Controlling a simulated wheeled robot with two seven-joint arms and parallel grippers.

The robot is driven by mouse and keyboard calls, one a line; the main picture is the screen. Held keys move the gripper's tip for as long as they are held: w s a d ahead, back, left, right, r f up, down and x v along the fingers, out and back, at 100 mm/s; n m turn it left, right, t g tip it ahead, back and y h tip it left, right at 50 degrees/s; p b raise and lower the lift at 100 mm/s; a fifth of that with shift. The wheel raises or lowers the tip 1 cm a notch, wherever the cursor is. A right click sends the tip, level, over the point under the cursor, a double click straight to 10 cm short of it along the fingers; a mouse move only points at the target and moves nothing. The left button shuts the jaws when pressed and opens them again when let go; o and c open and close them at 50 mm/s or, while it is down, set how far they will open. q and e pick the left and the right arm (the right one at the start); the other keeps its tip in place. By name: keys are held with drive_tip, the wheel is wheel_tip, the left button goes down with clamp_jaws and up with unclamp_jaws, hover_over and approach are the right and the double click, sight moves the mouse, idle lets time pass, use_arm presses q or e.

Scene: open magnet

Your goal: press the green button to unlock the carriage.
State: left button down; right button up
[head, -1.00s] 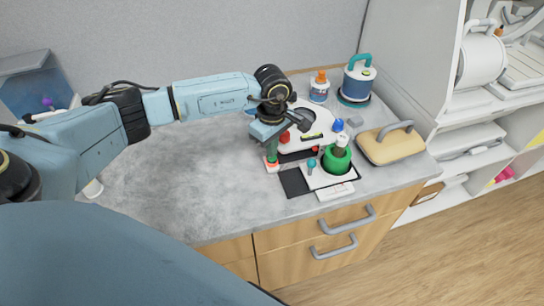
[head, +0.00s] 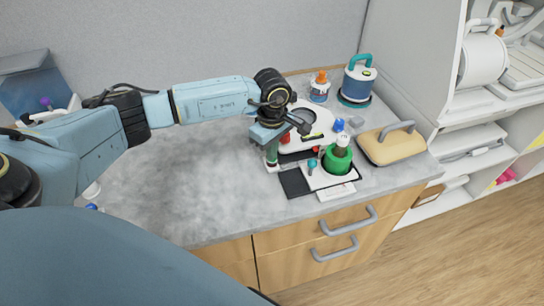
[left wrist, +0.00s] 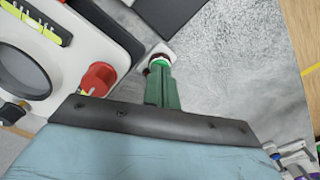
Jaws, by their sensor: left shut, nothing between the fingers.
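The green button (left wrist: 161,62) shows at the fingertips in the left wrist view, on a small white base (left wrist: 158,50). In the head view only the white base (head: 272,168) shows clearly; the fingers cover the button. My left gripper (head: 271,155) points down with its green fingers shut and empty. Its fingertips (left wrist: 161,72) are at the button's top, touching or very near; I cannot tell which. What appears to be the carriage is a white plate (head: 315,180) with a green round holder (head: 337,161) holding a vial, right of the button. My right gripper is not in view.
A white device (head: 318,116) with a round opening stands behind the button; a red knob (left wrist: 98,78) is close beside the fingers. A dark pad (head: 294,183), a beige handled block (head: 390,146) and a blue canister (head: 358,84) are nearby. The worktop (head: 190,180) left is clear.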

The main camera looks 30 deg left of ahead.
use_arm(q)
drive_tip(key=shift+r+p, duration=2.05)
drive_tip(key=shift+r, duration=1.45)
